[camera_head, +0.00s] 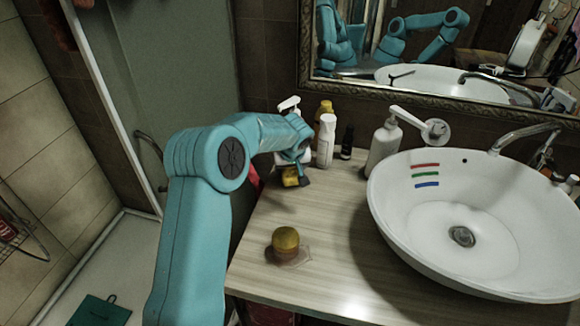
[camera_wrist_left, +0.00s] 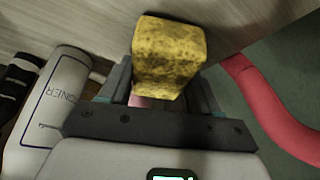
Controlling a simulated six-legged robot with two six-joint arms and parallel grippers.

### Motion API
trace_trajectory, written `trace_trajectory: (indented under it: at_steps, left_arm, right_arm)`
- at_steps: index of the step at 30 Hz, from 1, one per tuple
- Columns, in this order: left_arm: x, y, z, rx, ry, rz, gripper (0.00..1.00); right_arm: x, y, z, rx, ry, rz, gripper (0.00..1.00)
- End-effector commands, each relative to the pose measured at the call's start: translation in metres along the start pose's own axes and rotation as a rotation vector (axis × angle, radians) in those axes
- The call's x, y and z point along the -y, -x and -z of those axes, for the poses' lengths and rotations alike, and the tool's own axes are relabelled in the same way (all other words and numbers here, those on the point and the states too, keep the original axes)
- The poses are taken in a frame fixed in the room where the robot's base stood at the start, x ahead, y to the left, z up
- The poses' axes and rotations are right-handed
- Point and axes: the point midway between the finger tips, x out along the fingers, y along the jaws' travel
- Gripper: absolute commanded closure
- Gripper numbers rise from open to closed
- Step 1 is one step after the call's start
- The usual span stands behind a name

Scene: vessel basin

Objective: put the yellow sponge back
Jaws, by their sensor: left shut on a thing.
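My left gripper (camera_head: 294,182) is shut on the yellow sponge (camera_head: 289,175), near the left edge of the wooden counter (camera_head: 330,215). In the left wrist view the sponge (camera_wrist_left: 168,55) is a rough yellow block between the two fingers (camera_wrist_left: 164,88). A bit of pink shows beneath it there. In the head view the sponge is small and partly hidden by the gripper, so I cannot tell whether it touches the counter. My right gripper is not in view.
A round yellow-brown object (camera_head: 285,238) sits on a shiny patch of the counter. Several bottles, among them a white one (camera_head: 326,140), stand at the back by the mirror. A pump bottle (camera_head: 383,148) is beside the white basin (camera_head: 500,185). The counter's front middle is clear.

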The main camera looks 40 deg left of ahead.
Motion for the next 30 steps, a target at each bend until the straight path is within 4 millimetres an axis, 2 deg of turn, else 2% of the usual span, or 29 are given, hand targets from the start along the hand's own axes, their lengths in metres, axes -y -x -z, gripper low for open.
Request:
trace_trajectory:
  at_steps: [3,4,6,14,18,20,30]
  left_arm:
    - [0.0,-0.004,-0.002,0.001,0.0,0.0,0.62]
    - [0.0,-0.003,-0.002,0.001,0.0,0.0,0.34]
    - [0.0,-0.002,-0.001,0.001,0.0,0.0,0.12]
    - [0.0,-0.002,-0.001,0.001,-0.001,0.0,0.12]
    - [0.0,0.005,0.001,-0.001,-0.001,-0.001,0.12]
    - [0.0,0.014,0.001,-0.002,0.0,-0.001,0.12]
    - [-0.001,0.091,0.0,-0.003,0.0,-0.003,0.12]
  right_arm:
    - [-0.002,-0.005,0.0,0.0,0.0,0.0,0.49]
    - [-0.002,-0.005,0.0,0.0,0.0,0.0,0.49]
    - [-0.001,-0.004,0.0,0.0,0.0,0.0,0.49]
    - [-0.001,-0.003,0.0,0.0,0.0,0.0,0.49]
    - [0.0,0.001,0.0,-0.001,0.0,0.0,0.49]
    - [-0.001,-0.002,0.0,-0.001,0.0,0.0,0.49]
    - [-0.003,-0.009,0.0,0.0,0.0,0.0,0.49]
